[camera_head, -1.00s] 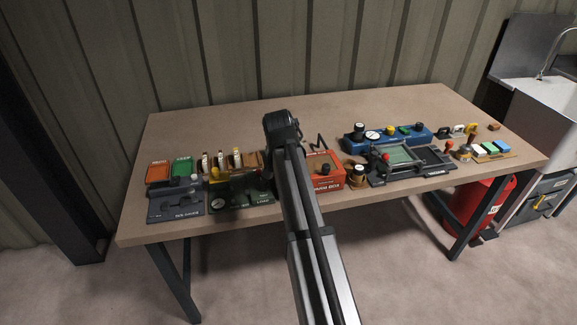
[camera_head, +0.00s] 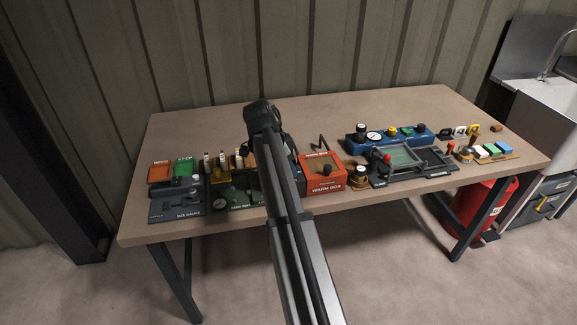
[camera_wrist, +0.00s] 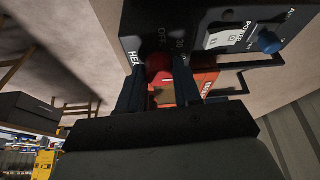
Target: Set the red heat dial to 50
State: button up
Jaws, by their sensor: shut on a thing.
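The red heat dial (camera_wrist: 157,63) shows in the wrist view on a dark panel (camera_wrist: 190,22) with white print, including "HEA", "OFF" and "30". My gripper (camera_wrist: 160,72) is shut on the dial, one finger on each side of it. The dial's pointer is hidden, so I cannot tell its setting. In the head view my arm covers the dial and my fingers.
A blue knob (camera_wrist: 268,41) and a white power switch plate (camera_wrist: 232,36) sit beside the dial. The orange warm box (camera_head: 322,173) stands right of my arm. A green board (camera_head: 232,190) lies left. The table's back is clear.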

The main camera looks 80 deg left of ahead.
jog(key=m, duration=0.1)
jog(key=m+h, duration=0.1)
jog(key=m, duration=0.1)
jog(key=shift+a+m, duration=0.2)
jog(key=shift+m, duration=0.1)
jog(key=shift+m+g+h, duration=0.4)
jog(key=shift+m+h, duration=0.4)
jog(key=shift+m, duration=0.9)
jog(key=o, duration=1)
jog(key=shift+o, duration=0.2)
jog(key=v, duration=1.2)
